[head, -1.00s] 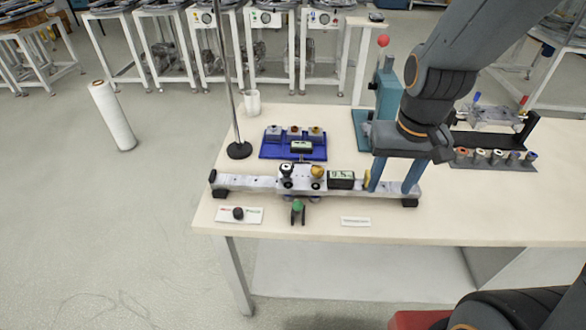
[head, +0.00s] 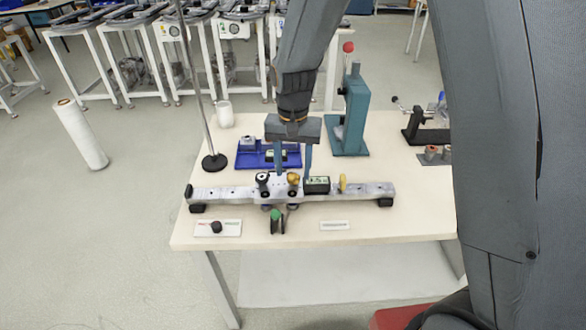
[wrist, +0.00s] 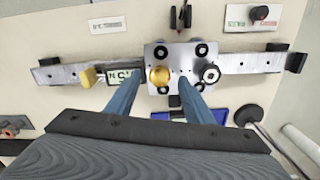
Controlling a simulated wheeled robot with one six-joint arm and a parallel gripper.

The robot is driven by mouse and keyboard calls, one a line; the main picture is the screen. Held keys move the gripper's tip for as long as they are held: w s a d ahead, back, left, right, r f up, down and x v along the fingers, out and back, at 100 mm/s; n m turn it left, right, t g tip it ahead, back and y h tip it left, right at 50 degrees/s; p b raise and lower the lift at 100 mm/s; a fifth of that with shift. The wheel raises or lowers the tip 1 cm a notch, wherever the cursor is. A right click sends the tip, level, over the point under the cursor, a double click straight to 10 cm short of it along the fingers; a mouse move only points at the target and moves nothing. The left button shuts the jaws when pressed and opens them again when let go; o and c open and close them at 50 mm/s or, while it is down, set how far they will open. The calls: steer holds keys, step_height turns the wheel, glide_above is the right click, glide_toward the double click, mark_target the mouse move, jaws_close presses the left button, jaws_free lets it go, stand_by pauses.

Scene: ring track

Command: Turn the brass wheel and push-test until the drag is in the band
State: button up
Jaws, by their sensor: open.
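The brass wheel (head: 293,178) sits on top of the silver carriage (head: 272,196), beside a black knob (head: 262,178). The carriage straddles the metal rail (head: 365,190) near its middle. My gripper (head: 293,175) is open and points down at the wheel, with one blue finger on each side. In the wrist view the wheel (wrist: 160,75) shows between the fingertips; I cannot tell whether they touch it. A small digital readout (head: 317,185) sits right of the wheel; its figures are too small to read surely. A yellow tab (head: 342,183) stands on the rail further right.
A blue tray (head: 252,155) lies behind the rail, partly hidden by my gripper. A teal press (head: 350,115) stands behind right, a thin pole on a black base (head: 215,162) at left. A green-topped fork (head: 277,222) and a knob card (head: 217,228) lie in front.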

mark_target(293, 177)
steer(key=shift+f, duration=0.65)
steer(key=c, duration=1)
steer(key=shift+n+p, duration=0.4)
steer(key=shift+n, duration=0.5)
steer(key=shift+c, duration=0.2)
steer(key=shift+w, duration=0.1)
steer(key=o, duration=1)
steer(key=shift+o, duration=0.2)
step_height(293, 177, up, 8)
steer(key=b, duration=0.2)
